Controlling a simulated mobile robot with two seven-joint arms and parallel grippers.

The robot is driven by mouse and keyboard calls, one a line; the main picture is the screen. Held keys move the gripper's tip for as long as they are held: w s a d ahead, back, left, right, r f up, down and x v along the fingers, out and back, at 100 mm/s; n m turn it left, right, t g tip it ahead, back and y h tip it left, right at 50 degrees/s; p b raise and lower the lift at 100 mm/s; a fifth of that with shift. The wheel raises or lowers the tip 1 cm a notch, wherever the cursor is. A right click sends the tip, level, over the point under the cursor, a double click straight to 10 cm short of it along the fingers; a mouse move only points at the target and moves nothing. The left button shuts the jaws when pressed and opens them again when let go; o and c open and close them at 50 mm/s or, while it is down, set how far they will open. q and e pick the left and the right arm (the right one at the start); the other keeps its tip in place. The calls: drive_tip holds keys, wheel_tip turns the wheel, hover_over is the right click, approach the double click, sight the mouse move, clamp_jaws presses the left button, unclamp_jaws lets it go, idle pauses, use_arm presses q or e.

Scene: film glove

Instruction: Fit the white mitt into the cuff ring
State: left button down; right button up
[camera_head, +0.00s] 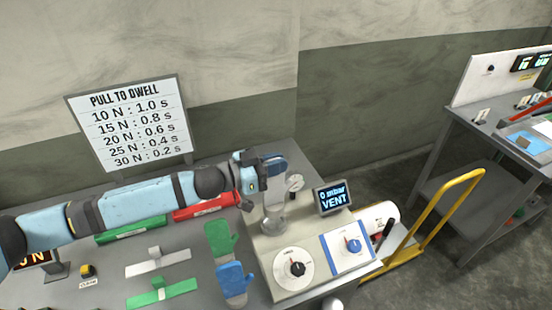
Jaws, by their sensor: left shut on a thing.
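My left arm reaches across from the left, and its gripper (262,172) is above the pale console box. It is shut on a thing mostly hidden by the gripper. A pale shape, seemingly the white mitt (273,194), shows just below it, small and unclear. Under that, a grey round fitting, seemingly the cuff ring (272,224), sits on the console top. I cannot tell whether mitt and ring touch. A green mitt (220,239) and a blue mitt (235,282) lie left of the console. My right gripper is not in view.
The console (290,248) bears a "0 mbar VENT" display (333,198), a gauge (295,182) and two dials. Red (205,207) and green (130,230) bars lie on the bench. A yellow-handled cart (440,215) stands right. A dwell-time sign (130,122) stands behind.

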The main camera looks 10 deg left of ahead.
sight(276, 203)
use_arm(q)
drive_tip(key=shift+f+b, duration=0.8)
drive_tip(key=shift+f, duration=1.1)
drive_tip(key=shift+p, duration=0.8)
drive_tip(key=shift+p, duration=0.3)
drive_tip(key=shift+f+b, duration=0.85)
drive_tip(key=shift+f, duration=0.6)
drive_tip(key=c, duration=1.1)
unclamp_jaws()
wheel_tip(276, 203, up, 20)
drive_tip(key=b, duration=0.1)
